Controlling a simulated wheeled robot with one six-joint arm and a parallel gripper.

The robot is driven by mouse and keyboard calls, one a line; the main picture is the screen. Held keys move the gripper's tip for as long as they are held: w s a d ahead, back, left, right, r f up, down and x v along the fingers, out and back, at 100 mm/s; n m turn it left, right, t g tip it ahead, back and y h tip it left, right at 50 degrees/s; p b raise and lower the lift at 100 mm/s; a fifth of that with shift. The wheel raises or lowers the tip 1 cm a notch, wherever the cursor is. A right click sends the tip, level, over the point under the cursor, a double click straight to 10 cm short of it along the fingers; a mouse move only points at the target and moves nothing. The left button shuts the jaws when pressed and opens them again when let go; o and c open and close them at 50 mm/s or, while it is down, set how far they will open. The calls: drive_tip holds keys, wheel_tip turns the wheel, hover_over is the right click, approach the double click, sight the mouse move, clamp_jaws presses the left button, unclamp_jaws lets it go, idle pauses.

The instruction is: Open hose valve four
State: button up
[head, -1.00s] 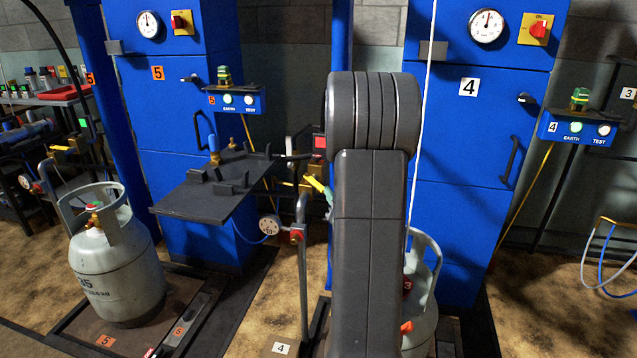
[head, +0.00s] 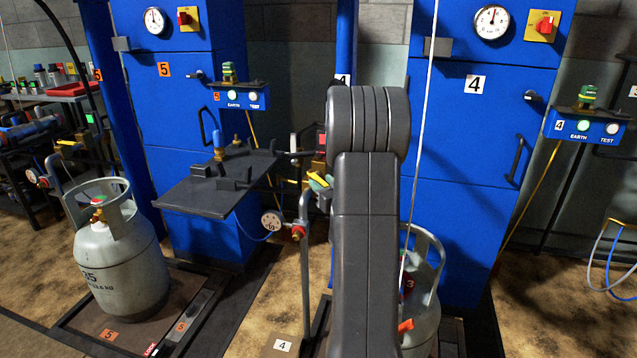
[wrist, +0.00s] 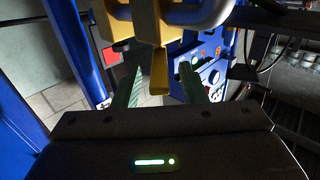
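The hose valve's yellow lever (head: 318,181) is just left of my arm in the head view, on the grey pipe stand (head: 306,270) by the floor label 4. In the wrist view the yellow lever (wrist: 160,75) hangs from a yellow valve body (wrist: 150,22) at the top. My gripper (wrist: 158,82) has its two greenish fingers apart. The lever's end shows between them, with a gap on each side; whether either finger touches it is unclear. In the head view most of my gripper is hidden behind my arm.
A pressure gauge (head: 272,223) with a blue hose sits beside the stand. A dark metal shelf (head: 215,190) is to the left. A gas cylinder (head: 425,290) is partly hidden behind my arm. Blue cabinet 4 (head: 470,140) stands behind; another grey cylinder (head: 115,255) is at left.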

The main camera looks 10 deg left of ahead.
sight(318, 178)
drive_tip(key=shift+x, duration=1.5)
drive_tip(key=shift+c, duration=0.2)
clamp_jaws()
